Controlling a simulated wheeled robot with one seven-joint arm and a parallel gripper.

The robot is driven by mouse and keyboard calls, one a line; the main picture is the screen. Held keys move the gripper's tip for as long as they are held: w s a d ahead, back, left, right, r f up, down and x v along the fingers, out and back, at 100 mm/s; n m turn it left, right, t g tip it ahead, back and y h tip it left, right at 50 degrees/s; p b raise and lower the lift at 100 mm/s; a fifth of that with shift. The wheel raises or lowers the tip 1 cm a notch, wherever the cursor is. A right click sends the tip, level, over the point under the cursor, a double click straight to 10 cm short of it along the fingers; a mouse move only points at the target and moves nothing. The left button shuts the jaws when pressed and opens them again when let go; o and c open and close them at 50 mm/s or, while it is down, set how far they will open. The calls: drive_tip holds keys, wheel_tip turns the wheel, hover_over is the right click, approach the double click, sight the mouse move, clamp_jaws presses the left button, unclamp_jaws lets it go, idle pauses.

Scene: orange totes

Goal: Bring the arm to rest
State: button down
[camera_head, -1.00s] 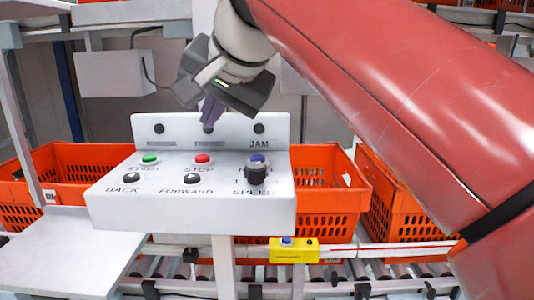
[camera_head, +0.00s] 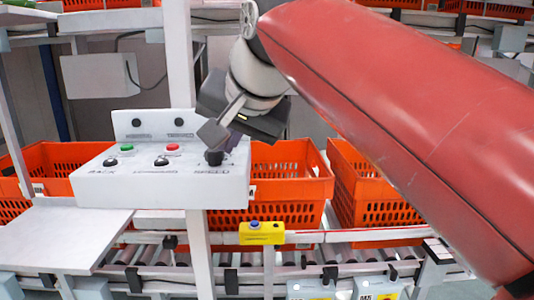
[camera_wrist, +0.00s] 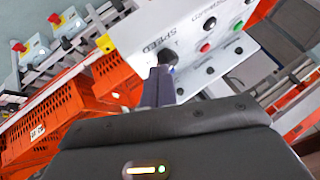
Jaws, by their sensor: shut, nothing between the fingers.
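My red arm (camera_head: 400,120) reaches in from the right in the head view. My gripper (camera_head: 212,134) is at its end, over the right part of the white control panel (camera_head: 120,188), pointing down and left. The fingers look shut and hold nothing. In the wrist view the closed fingers (camera_wrist: 158,90) reach toward the black speed knob (camera_wrist: 167,57). The knob also shows just below the fingers in the head view (camera_head: 214,158); I cannot tell whether they touch. The gripper covers the panel's upper right part, including the jam label.
Orange totes stand behind the panel at left (camera_head: 50,165) and right (camera_head: 290,180), with another further right (camera_head: 372,190). A roller conveyor (camera_head: 300,255) with a yellow button box (camera_head: 261,232) runs below. A white table (camera_head: 55,240) is at the left.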

drive_tip(key=s+d+f+h, duration=0.1)
drive_tip(key=s+d+f, duration=0.3)
drive_tip(key=d+f, duration=0.3)
drive_tip(key=s+d+f+n+g+h, duration=0.1)
drive_tip(key=s+d+f, duration=0.4)
drive_tip(key=f, duration=0.8)
drive_tip(key=s+d+f+h, duration=0.2)
drive_tip(key=s+d+f, duration=0.2)
drive_tip(key=d+f, duration=0.5)
drive_tip(key=shift+s+f+g, duration=0.35)
drive_tip(key=shift+f+g, duration=0.05)
drive_tip(key=shift+f, duration=0.1)
drive_tip(key=shift+d, duration=0.1)
